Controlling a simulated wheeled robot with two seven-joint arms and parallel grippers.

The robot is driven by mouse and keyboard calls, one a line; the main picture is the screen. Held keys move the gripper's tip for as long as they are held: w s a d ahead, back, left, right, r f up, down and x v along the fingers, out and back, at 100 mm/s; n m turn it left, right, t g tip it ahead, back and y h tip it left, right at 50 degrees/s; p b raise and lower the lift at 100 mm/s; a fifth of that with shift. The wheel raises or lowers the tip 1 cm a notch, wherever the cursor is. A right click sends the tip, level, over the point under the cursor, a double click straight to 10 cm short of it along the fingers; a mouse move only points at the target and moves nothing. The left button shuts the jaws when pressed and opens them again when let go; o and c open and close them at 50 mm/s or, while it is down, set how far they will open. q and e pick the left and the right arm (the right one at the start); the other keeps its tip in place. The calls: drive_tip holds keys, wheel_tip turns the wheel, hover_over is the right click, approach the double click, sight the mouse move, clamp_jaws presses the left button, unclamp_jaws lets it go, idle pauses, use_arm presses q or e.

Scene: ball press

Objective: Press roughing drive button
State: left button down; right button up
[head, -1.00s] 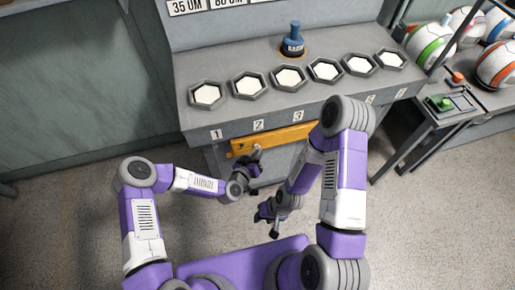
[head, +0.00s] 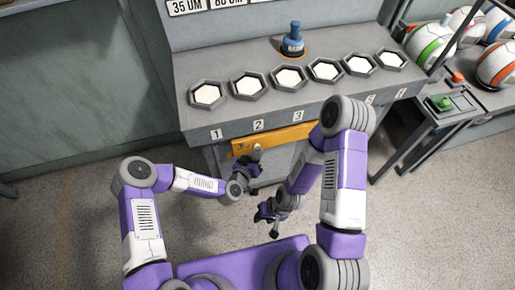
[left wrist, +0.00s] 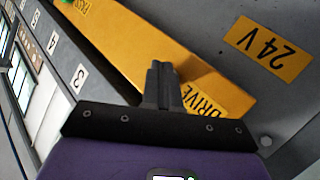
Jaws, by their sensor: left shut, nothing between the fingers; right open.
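A yellow panel (head: 290,134) runs along the front of the grey bench, below the numbered hexagonal wells. In the left wrist view the yellow panel (left wrist: 128,50) carries dark lettering, including "DRIVE" (left wrist: 203,103), partly covered by my gripper. My left gripper (head: 256,150) is shut and empty, in front of the panel's lower left part. In the left wrist view its fingers (left wrist: 161,68) are together, over the panel beside the lettering. I cannot tell whether they touch it. I cannot clearly make out the button. My right gripper (head: 268,222) is open and empty, lower, above the floor.
A blue-topped knob (head: 292,42) stands on the bench (head: 205,65) behind the wells. A side stand with a green button (head: 444,103) and a rack with several balls (head: 497,65) are at right. A "24V" label (left wrist: 268,48) is beside the panel. Floor is clear at left.

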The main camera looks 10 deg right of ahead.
use_arm(q)
drive_tip(key=shift+w, duration=0.2)
drive_tip(key=shift+w+a+b, duration=0.1)
drive_tip(key=shift+w+b, duration=0.2)
idle(0.3)
drive_tip(key=shift+r, duration=0.1)
drive_tip(key=shift+s, duration=0.3)
drive_tip(key=s+p, duration=0.1)
drive_tip(key=s, duration=0.5)
idle(0.4)
drive_tip(key=shift+s, duration=0.1)
